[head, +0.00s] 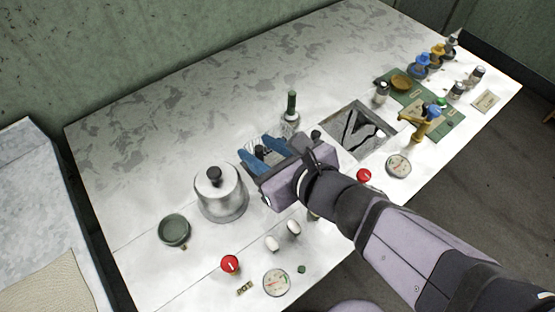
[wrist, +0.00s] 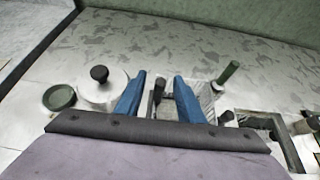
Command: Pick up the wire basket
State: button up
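My gripper (head: 255,147) is over the white table left of the square basin, with its two blue fingers apart. In the wrist view my gripper (wrist: 160,80) shows a clear gap between the fingertips. A grey mesh-like shape, apparently the wire basket (wrist: 206,93), lies beneath and beyond the fingers, partly hidden by the right one. A dark upright handle (wrist: 158,92) stands between the fingers, nearer the left one; I cannot tell whether it touches. In the head view my gripper hides most of the basket.
A metal lidded pot (head: 221,195) stands close left of my gripper. A green-handled tool (head: 291,105) stands behind it, and the square basin (head: 381,123) opens to the right. The back of the table is clear.

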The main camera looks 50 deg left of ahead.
jog(key=shift+a+f, duration=0.2)
jog(key=shift+a, duration=0.2)
grip_shut()
